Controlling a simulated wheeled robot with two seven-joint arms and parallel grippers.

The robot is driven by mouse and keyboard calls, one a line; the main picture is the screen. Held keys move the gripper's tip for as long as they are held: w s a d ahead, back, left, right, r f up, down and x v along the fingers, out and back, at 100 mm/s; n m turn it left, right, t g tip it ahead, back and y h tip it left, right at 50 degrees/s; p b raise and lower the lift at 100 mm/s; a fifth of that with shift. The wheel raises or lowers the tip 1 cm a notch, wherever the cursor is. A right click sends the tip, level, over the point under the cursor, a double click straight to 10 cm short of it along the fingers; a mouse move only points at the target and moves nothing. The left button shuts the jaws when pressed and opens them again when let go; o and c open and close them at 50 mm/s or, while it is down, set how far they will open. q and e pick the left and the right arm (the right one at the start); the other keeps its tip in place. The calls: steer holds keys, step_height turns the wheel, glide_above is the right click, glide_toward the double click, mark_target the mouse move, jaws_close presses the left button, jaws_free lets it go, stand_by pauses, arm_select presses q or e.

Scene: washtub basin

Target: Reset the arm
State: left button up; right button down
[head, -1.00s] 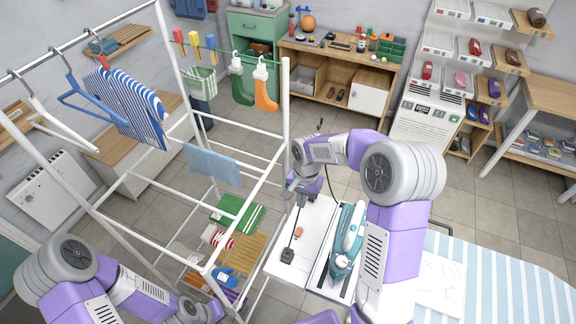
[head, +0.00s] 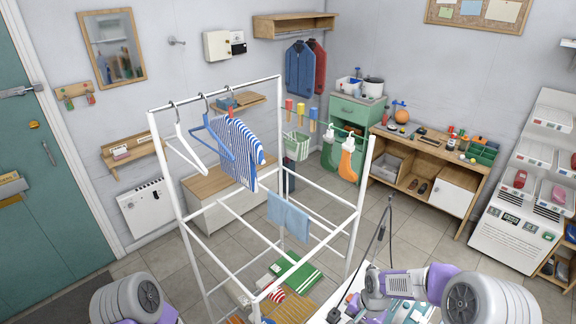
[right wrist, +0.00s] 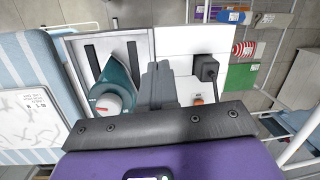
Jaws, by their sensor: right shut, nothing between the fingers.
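My right gripper (right wrist: 160,84) is in the right wrist view with its dark fingers together and nothing between them. It is over or in front of the white ironing station, beside a teal iron (right wrist: 113,88) on its left and a black plug-like block with a cable (right wrist: 207,68) on its right. I cannot tell its exact height above the surface. In the head view my right arm comes in at the lower right and its fingertips are not clear. My left arm shows only at the bottom left; its gripper is out of frame.
A white drying rack (head: 184,222) stands in the middle, with a striped shirt (head: 238,150) on a blue hanger and a light-blue cloth (head: 288,214). In the right wrist view, a striped ironing board (right wrist: 45,58) is at left.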

steer(key=shift+n+y, duration=0.4)
steer(key=shift+n, duration=0.2)
steer(key=a+f, duration=0.1)
steer(key=s+a+f, duration=0.1)
steer(key=f, duration=0.1)
steer(key=s+a+f, duration=0.1)
steer(key=shift+s+f, duration=0.2)
steer(key=shift+f, duration=0.2)
steer(key=s+a+f+n+y, duration=0.1)
steer(key=s+a+f+n, duration=0.15)
steer(key=s+f, duration=0.35)
steer(key=s+a+f+n, duration=0.1)
steer(key=s+a+f, duration=0.25)
steer(key=s, duration=0.45)
step_height(320, 180, down, 9)
steer(key=t+b, duration=0.1)
steer(key=b, duration=0.8)
steer(key=shift+s+a, duration=0.15)
steer(key=shift+s, duration=0.1)
